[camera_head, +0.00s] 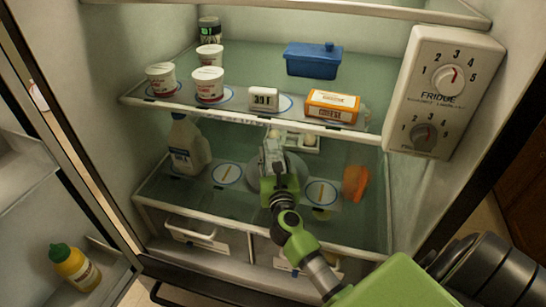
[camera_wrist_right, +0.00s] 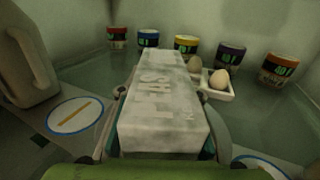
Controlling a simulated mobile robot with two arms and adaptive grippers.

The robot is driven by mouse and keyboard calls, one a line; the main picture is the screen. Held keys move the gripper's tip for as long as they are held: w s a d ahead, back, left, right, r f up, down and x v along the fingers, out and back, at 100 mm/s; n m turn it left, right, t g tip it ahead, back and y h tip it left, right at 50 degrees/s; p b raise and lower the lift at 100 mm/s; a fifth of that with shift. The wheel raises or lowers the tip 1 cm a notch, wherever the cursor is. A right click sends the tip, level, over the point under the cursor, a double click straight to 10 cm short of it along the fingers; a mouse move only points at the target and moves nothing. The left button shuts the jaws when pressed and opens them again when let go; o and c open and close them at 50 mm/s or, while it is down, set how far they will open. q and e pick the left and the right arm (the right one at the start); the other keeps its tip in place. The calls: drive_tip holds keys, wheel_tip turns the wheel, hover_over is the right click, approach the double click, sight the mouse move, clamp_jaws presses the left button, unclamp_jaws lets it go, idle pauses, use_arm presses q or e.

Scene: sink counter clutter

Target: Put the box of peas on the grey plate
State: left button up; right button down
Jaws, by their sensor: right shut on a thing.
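My right gripper (camera_head: 278,172) reaches into the fridge at the lower shelf and is shut on a pale white box (camera_head: 272,150). In the right wrist view the box (camera_wrist_right: 160,105) fills the middle, lying lengthwise between the fingers, with faint raised lettering that is hard to read. I take it for the box of peas. A round grey plate (camera_head: 254,178) lies on the lower shelf, partly hidden under the gripper and box. I cannot tell whether the box touches the plate. My left gripper is not in view.
A milk jug (camera_head: 187,147) stands left on the lower shelf (camera_head: 190,192). An egg tray (camera_wrist_right: 218,92) and several coloured jars (camera_wrist_right: 230,55) stand behind the box. An orange item (camera_head: 355,183) is at right. The upper shelf (camera_head: 235,113), holding tubs and boxes, overhangs.

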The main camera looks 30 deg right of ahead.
drive_tip(key=shift+f+b, duration=0.45)
drive_tip(key=shift+f, duration=0.05)
drive_tip(key=c, duration=1.4)
unclamp_jaws()
drive_tip(key=shift+c, duration=0.2)
drive_tip(key=shift+r+p, duration=0.6)
drive_tip(key=shift+r, duration=0.05)
drive_tip(key=b+v, duration=0.1)
drive_tip(key=v, duration=0.4)
drive_tip(key=b+v, duration=0.1)
drive_tip(key=v, duration=0.5)
drive_tip(key=shift+s+f+b, duration=0.1)
drive_tip(key=shift+f+b, duration=0.1)
drive_tip(key=shift+b, duration=0.15)
drive_tip(key=shift+s+a+r, duration=0.1)
drive_tip(key=shift+s+a, duration=0.1)
drive_tip(key=shift+s, duration=0.2)
